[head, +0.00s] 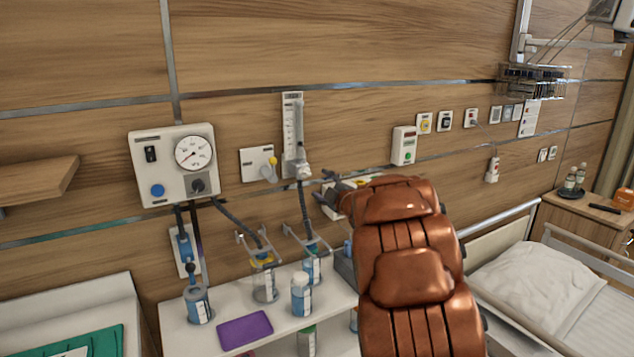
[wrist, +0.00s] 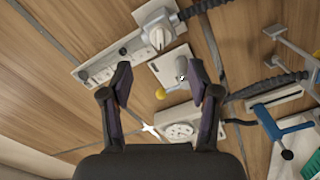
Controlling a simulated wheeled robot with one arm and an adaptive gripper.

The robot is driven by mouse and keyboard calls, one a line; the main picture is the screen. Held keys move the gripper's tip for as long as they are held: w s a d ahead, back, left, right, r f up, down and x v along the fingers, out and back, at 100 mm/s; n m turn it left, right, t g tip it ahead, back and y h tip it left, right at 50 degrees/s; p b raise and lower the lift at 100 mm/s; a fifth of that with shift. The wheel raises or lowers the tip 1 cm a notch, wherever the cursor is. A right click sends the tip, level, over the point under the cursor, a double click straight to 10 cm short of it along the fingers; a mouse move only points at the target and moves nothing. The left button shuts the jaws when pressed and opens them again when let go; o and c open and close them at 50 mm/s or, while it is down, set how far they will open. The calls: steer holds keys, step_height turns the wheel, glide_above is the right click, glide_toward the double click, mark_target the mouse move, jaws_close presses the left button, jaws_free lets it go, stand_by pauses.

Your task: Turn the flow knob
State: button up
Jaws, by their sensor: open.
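The flow knob (head: 303,171) is a pale knob at the foot of an upright flowmeter (head: 292,118) on the wood wall. In the wrist view the knob (wrist: 157,34) is at the top, with the flowmeter scale (wrist: 103,68) running down to the left. My gripper (head: 328,190) is right of and a little below the knob in the head view. In the wrist view my gripper (wrist: 158,76) has its two dark fingers spread with nothing between them. The knob lies beyond the fingertips, apart from them. My arm hides part of the wall behind the gripper.
A wall plate with a yellow-tipped fitting (head: 268,170) and a gauge panel (head: 172,165) are left of the flowmeter. Below are hoses, bottles and a purple item (head: 245,330) on a white shelf (head: 335,304). A bed (head: 540,280) stands at right.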

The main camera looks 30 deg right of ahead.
steer(key=shift+s+a, duration=0.15)
steer(key=shift+s, duration=1.25)
steer(key=s+a+f+m+g, duration=0.4)
steer(key=s+a, duration=0.6)
steer(key=s, duration=0.5)
steer(key=s+a+f+m+g+y, duration=0.1)
steer(key=s+a+f+m+g, duration=0.2)
steer(key=s, duration=1.3)
steer(key=s+a+f+m+g, duration=0.4)
steer(key=s+a+f+g, duration=0.4)
steer(key=s+a+g, duration=0.4)
steer(key=s+a, duration=0.4)
steer(key=a, duration=0.3)
steer(key=shift+a+m+g+y, duration=0.2)
steer(key=shift+m+g+y, duration=0.1)
steer(key=shift+g, duration=0.1)
